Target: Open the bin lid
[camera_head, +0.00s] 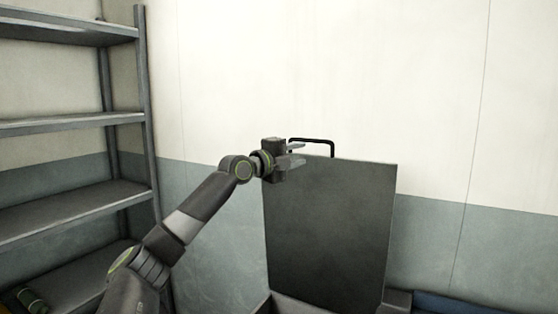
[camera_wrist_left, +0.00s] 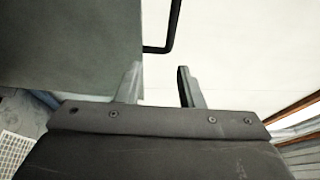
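The bin lid (camera_head: 330,225) stands raised, nearly upright, above the bin (camera_head: 397,300), whose rim shows at the bottom of the head view. A black handle (camera_head: 325,141) sticks up from the lid's top edge. My left gripper (camera_head: 298,154) is at the lid's upper left corner, beside the handle. In the left wrist view its two fingers (camera_wrist_left: 157,85) are apart with nothing between them. The lid (camera_wrist_left: 70,45) fills the upper left there, and the handle (camera_wrist_left: 172,30) lies beyond the fingertips. My right gripper is not in view.
A grey metal shelf unit (camera_head: 75,122) stands at the left, with a dark green item (camera_head: 32,300) low on it. A two-tone wall (camera_head: 430,100) is behind the lid. A blue object (camera_head: 460,304) shows at the bottom right.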

